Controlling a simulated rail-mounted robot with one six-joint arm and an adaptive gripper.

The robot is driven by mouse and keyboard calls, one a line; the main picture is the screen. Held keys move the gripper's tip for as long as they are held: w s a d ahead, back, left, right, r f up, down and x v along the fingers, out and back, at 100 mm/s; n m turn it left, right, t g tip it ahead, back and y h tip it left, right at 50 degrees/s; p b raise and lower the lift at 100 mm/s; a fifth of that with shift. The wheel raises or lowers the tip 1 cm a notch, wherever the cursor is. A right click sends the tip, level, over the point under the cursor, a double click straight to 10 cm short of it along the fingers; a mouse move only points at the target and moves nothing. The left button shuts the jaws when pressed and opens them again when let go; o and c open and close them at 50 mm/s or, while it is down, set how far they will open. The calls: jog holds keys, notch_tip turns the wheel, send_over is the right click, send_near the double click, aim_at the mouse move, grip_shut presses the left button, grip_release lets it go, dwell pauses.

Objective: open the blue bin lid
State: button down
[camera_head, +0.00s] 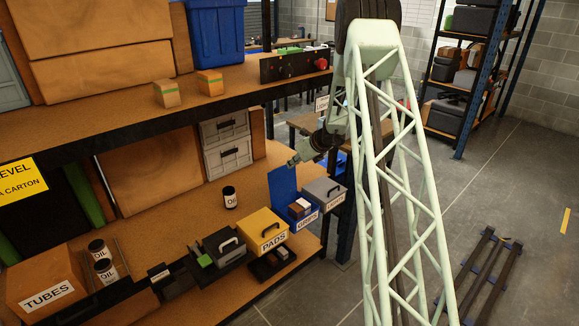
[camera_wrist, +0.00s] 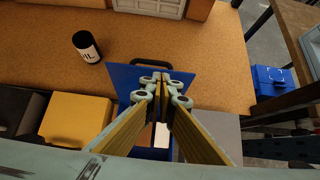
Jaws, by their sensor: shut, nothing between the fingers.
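The blue bin (camera_head: 308,220), labelled GRIPS, stands on the lower shelf between the yellow PADS bin and a grey bin. Its blue lid (camera_head: 283,187) stands upright at the back, and small boxes show inside the bin. In the wrist view the lid (camera_wrist: 124,78) rises behind my fingers, with a black handle (camera_wrist: 150,62) at its far edge. My gripper (camera_head: 292,162) is shut and empty, close to the lid's top edge. In the wrist view its fingertips (camera_wrist: 163,80) overlap the lid; I cannot tell if they touch it. The fingers hide part of the bin.
The yellow PADS bin (camera_head: 263,228) is left of the blue bin and the grey bin (camera_head: 324,191) right of it. An oil can (camera_head: 230,198) stands behind on the shelf. The upper shelf edge (camera_head: 130,124) runs above. Bare shelf lies behind the lid.

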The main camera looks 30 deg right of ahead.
notch_tip(320, 180, up, 10)
jog(key=s+p, duration=0.1)
jog(key=shift+s, duration=0.3)
jog(key=shift+d, duration=0.1)
dwell(0.7)
